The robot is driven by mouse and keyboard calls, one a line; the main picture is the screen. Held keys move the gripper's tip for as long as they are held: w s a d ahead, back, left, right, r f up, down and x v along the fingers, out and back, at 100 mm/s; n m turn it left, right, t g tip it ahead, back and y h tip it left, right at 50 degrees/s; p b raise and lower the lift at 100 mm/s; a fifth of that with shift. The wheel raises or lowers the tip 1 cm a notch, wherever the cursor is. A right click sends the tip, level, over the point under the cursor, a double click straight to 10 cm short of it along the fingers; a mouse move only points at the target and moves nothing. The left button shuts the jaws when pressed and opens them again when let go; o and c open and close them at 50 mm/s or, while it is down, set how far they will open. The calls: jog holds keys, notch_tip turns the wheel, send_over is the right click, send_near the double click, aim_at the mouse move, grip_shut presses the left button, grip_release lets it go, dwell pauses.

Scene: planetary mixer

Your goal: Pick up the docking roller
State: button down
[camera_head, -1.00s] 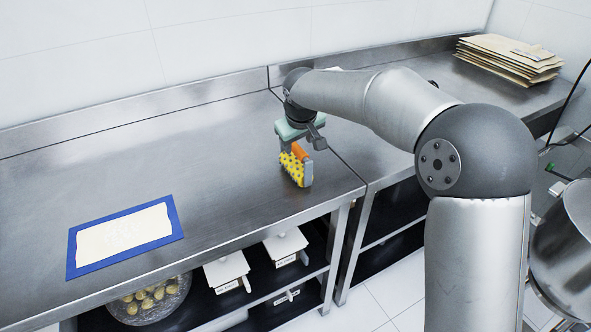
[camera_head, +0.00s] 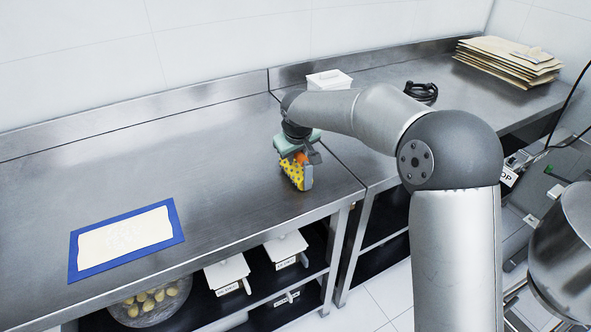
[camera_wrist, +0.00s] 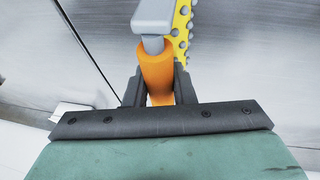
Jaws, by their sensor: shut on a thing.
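The docking roller (camera_head: 295,174) has a yellow spiked drum, a grey frame and an orange handle. It stands on the steel counter near its front right corner, below my gripper (camera_head: 302,157). In the wrist view the orange handle (camera_wrist: 155,70) lies between the two dark fingers of my gripper (camera_wrist: 158,90), which is shut on it. Part of the yellow drum (camera_wrist: 181,28) shows beyond the grey frame (camera_wrist: 152,18). I cannot tell whether the roller still touches the counter.
A dough sheet on a blue-edged mat (camera_head: 74,262) lies at the left of the counter. A white box (camera_head: 329,79), a black coiled cable (camera_head: 421,91) and stacked boards (camera_head: 510,58) are at the back right. Lidded bins (camera_head: 227,272) sit on the shelf below. The counter's middle is clear.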

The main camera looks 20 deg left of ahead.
jog(key=shift+r, duration=0.2)
jog(key=shift+r, duration=0.3)
notch_tip(320, 180, up, 2)
jog(key=shift+r, duration=0.1)
jog(key=s+r+b, duration=0.3)
jog(key=s+r, duration=0.7)
jog(key=s, duration=0.4)
jog(key=shift+d, duration=0.25)
